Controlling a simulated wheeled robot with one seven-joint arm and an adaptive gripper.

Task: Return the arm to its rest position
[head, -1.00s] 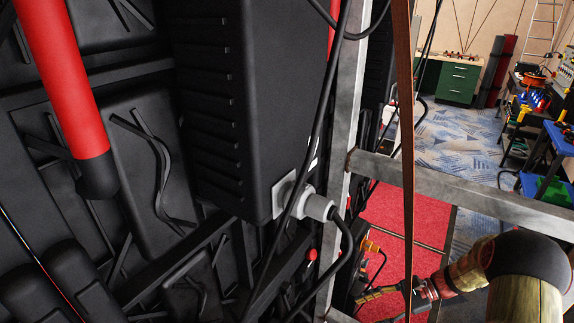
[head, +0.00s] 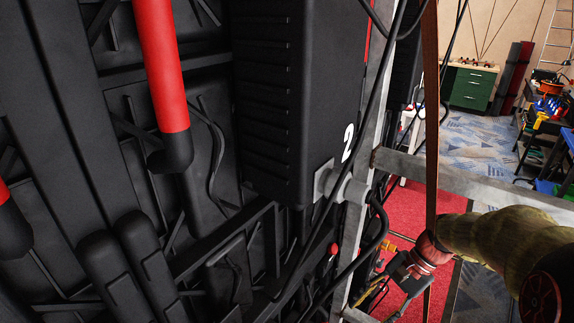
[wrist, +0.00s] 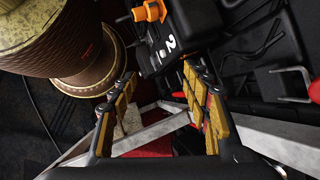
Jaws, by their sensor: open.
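My arm reaches in from the lower right of the head view, in front of the grey metal frame (head: 470,183). A black box marked 2 (head: 292,90) stands left of my gripper in the head view. A box with a 2 (wrist: 170,44) also shows just beyond the fingertips in the wrist view.
A grey plug (head: 338,185) with a black cable sits on the box. Black panel backs and red tubes (head: 160,65) fill the left. Frame bars (wrist: 150,135) lie behind the fingers in the wrist view. A green cabinet (head: 470,87) and open floor (head: 470,140) are farther back.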

